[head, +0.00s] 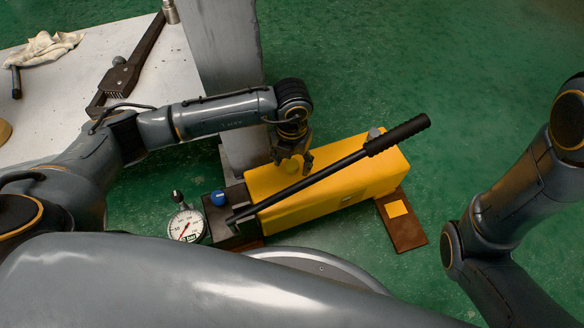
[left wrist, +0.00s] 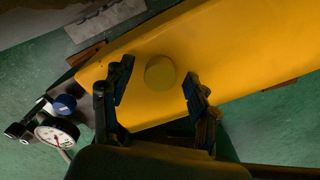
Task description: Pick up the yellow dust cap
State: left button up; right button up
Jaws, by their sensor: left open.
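The yellow dust cap (left wrist: 160,73) is a small round cap on top of the yellow pump body (left wrist: 235,45). In the left wrist view it lies between and just beyond the two fingers of my left gripper (left wrist: 157,88), which is open and empty. In the head view my left gripper (head: 293,158) points down over the yellow pump body (head: 350,188), and the cap (head: 290,166) shows only partly behind the fingers. I cannot tell from the views whether the fingers touch it. My right arm shows at the right, but its gripper is out of view.
A black pump handle (head: 330,172) runs across the pump, close to my left gripper. A pressure gauge (head: 186,225) and a blue knob (head: 218,198) sit at the pump's left end. A grey post (head: 228,60) and a bench with a pipe wrench (head: 125,72) stand behind. Green floor is clear at the right.

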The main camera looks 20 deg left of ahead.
pick_arm(q)
jog(key=shift+c, duration=0.3)
jog(key=c, duration=1)
jog(key=shift+r, duration=0.1)
